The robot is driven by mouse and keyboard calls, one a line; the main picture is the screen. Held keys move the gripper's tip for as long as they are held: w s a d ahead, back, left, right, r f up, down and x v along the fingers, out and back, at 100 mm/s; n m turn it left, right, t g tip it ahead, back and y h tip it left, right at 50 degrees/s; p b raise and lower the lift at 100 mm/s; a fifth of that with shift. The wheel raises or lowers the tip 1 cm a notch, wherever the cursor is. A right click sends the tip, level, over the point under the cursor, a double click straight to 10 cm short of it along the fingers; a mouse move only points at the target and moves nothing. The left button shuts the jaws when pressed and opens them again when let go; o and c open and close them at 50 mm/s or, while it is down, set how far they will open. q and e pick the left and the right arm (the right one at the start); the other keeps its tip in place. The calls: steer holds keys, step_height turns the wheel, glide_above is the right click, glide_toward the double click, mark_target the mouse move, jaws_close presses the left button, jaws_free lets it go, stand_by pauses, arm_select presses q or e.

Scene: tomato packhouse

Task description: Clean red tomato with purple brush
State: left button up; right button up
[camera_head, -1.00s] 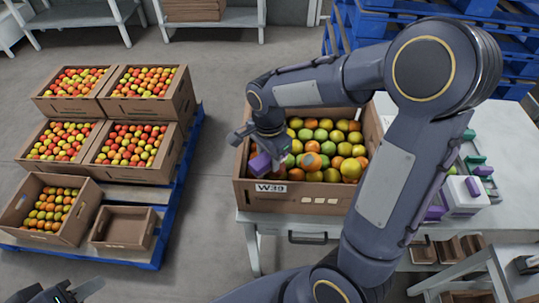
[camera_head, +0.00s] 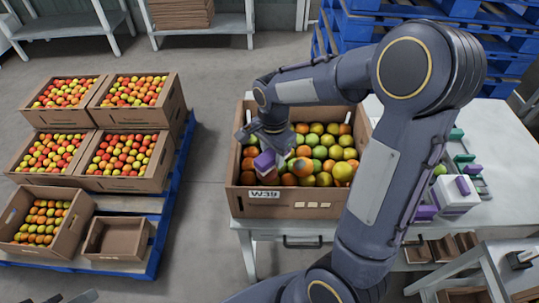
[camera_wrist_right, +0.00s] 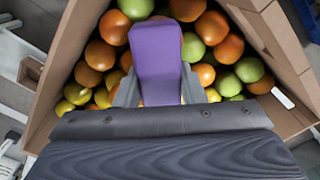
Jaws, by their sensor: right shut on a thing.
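My right gripper (camera_head: 268,150) is shut on a purple brush (camera_head: 264,163) over the near left part of the cardboard box (camera_head: 330,206) labelled W39. In the right wrist view the purple brush (camera_wrist_right: 157,62) stands out between the two fingers, above the tomatoes. The box holds orange-red, green and yellow tomatoes. An orange-red tomato (camera_head: 302,168) lies close to the right of the brush; I cannot tell whether they touch. I cannot single out one red tomato. Only a bit of my left gripper (camera_head: 84,297) shows at the bottom left edge.
The box stands on a white table (camera_head: 500,135). A white block (camera_head: 457,197) and several purple and green items lie at its right. Tomato crates and an empty box (camera_head: 118,254) stand on a blue pallet (camera_head: 178,200) at left. My right arm hides part of the table.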

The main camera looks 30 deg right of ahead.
mark_target(261, 161)
steer(key=shift+a, duration=0.1)
stand_by(0.3)
steer(key=shift+s+a, duration=0.25)
steer(key=shift+a, duration=0.75)
steer(key=shift+s+a, duration=0.25)
steer(key=shift+a, duration=0.75)
steer(key=shift+w+d, duration=0.3)
steer(key=shift+d, duration=0.8)
steer(key=shift+w+d, duration=0.25)
steer(key=shift+d, duration=0.8)
steer(key=shift+r+p, duration=2.7)
steer(key=shift+r, duration=0.35)
steer(key=shift+f, duration=0.15)
steer(key=shift+s+a+f+b, duration=0.1)
steer(key=shift+a+f+b, duration=0.25)
steer(key=shift+f+b, duration=0.45)
steer(key=shift+s+a+f+b, duration=0.1)
steer(key=shift+a+f+b, duration=0.3)
steer(key=shift+f+b, duration=0.4)
steer(key=shift+s+a+f+b, duration=0.1)
steer(key=shift+a+f+b, duration=0.35)
steer(key=shift+f, duration=0.5)
